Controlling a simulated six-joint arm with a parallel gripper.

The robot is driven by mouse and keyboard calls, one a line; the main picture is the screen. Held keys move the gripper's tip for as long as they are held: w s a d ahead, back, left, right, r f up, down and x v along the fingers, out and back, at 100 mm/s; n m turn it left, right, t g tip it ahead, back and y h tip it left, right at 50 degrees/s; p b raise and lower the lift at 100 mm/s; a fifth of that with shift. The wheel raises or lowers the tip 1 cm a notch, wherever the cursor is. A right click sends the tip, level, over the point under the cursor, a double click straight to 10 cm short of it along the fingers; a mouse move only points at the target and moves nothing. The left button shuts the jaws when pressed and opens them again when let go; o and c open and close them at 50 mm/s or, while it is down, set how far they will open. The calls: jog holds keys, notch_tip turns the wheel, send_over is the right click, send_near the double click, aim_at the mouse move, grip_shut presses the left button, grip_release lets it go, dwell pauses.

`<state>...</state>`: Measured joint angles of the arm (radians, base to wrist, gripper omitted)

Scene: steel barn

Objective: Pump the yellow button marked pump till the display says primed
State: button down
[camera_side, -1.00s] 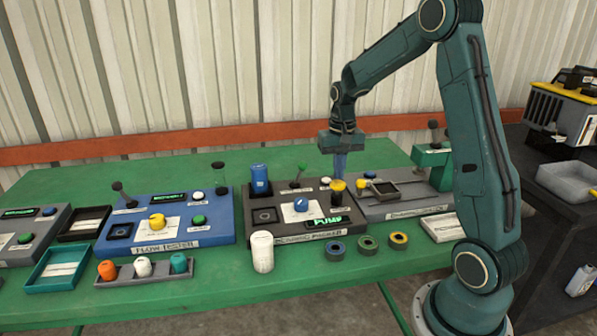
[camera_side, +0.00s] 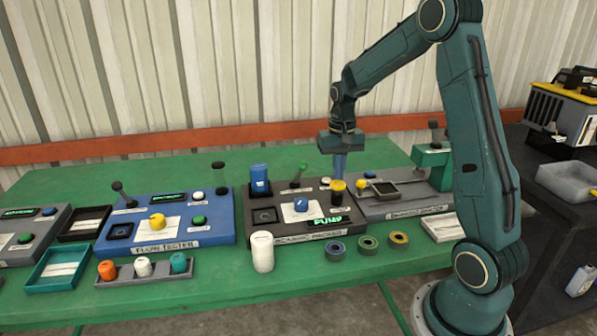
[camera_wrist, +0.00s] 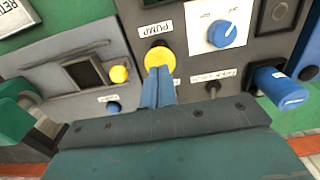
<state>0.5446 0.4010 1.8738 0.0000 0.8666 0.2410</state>
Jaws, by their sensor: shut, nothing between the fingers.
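The yellow pump button (camera_side: 337,185) sits on the right part of the dark grey machine (camera_side: 262,229). In the wrist view the yellow button (camera_wrist: 159,58) lies under a label reading PUMP. My gripper (camera_side: 339,176) is shut and empty, pointing down at the button. In the wrist view its blue fingertips (camera_wrist: 159,72) overlap the near part of the button. I cannot tell whether they touch or press it.
A blue tester (camera_side: 212,229) is left, another grey machine (camera_side: 419,207) right.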

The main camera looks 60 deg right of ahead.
aim_at(337, 184)
jog(key=shift+f, duration=1.45)
dwell(0.6)
dwell(0.4)
jog(key=shift+r, duration=3.8)
jog(key=shift+s+a+r, duration=0.1)
jog(key=shift+a+r, duration=0.25)
jog(key=shift+a, duration=0.05)
jog(key=s+a+r+n+t, duration=0.1)
jog(key=s+a+r+n, duration=0.1)
jog(key=s+a+r, duration=0.35)
jog(key=s+a+r+n+t, duration=0.2)
jog(key=a+r, duration=0.1)
jog(key=a, duration=0.5)
jog(key=s+a+n+t, duration=0.2)
jog(key=s+a+n, duration=0.3)
jog(key=s, duration=0.6)
jog(key=shift+a+t, duration=0.3)
jog(key=shift+a, duration=1.1)
